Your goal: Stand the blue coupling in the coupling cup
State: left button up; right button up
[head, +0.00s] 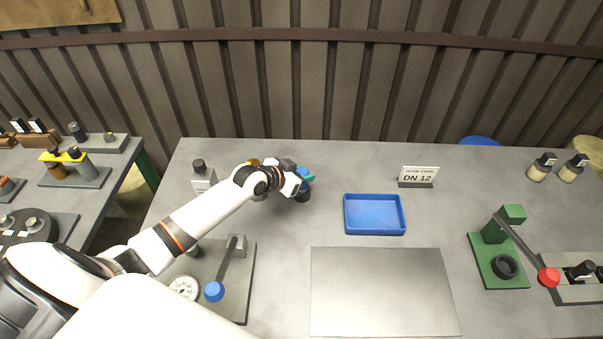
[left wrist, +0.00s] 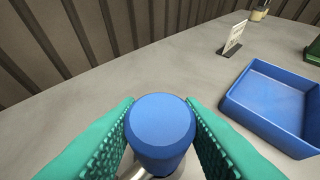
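The blue coupling (head: 305,172) is at the far middle of the table, partly hidden by my left gripper (head: 303,181). In the left wrist view the blue coupling (left wrist: 160,128) stands between the two green ribbed pads of the left gripper (left wrist: 161,112), and both pads appear to press on its sides. A dark round piece (head: 303,196) shows directly below the coupling; I cannot tell whether it is a cup or whether the coupling touches it. A black ring-shaped cup (head: 505,267) sits on a green base at the right. My right gripper is not in view.
A blue tray (head: 375,231) lies right of the gripper, with a DN 12 card (head: 418,176) behind it. A bare grey plate (head: 382,292) lies in front. A blue-knobbed lever fixture (head: 236,247) stands under my arm; a red-knobbed lever (head: 548,277) is at the right.

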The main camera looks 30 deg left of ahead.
pick_arm(q)
jog(key=o, duration=0.5)
jog(key=shift+r, duration=0.1)
jog(key=b+v, duration=0.2)
jog(key=v, duration=1)
jog(key=shift+d, duration=0.1)
